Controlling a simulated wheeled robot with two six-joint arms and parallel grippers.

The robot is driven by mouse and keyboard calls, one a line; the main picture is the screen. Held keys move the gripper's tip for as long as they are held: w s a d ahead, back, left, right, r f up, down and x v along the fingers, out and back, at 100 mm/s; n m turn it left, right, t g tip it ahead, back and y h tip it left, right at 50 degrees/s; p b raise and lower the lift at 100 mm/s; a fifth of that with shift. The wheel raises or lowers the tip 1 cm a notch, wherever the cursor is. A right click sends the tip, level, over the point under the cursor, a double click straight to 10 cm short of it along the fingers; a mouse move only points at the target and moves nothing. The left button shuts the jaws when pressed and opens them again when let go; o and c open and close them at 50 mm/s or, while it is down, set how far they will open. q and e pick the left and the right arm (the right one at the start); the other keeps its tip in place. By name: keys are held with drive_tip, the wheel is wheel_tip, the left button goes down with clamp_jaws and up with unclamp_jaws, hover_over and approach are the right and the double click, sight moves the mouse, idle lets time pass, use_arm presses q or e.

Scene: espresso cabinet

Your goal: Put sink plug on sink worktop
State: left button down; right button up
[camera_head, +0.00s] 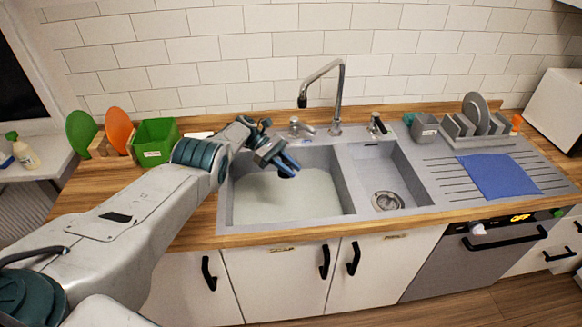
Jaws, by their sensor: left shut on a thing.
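My left gripper (286,165) reaches in from the left and hangs over the back of the large sink basin (290,200). It is shut on a small dark thing, most likely the sink plug (287,173), which shows only partly between the fingertips. The large basin holds cloudy, pale water or has a pale bottom; I cannot tell which. The sink worktop (353,185) is grey, with a smaller basin (388,180) to the right that shows a round drain. My right gripper is not in view.
A tall curved tap (337,100) stands behind the basins, with a handle on each side. On the right are a blue cloth (498,175) on the ribbed drainboard and a dish rack (478,125) with plates. A green bin (156,141) stands at the left.

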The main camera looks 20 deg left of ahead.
use_arm(q)
drive_tip(key=shift+f, duration=0.35)
drive_tip(key=shift+a+f, duration=0.1)
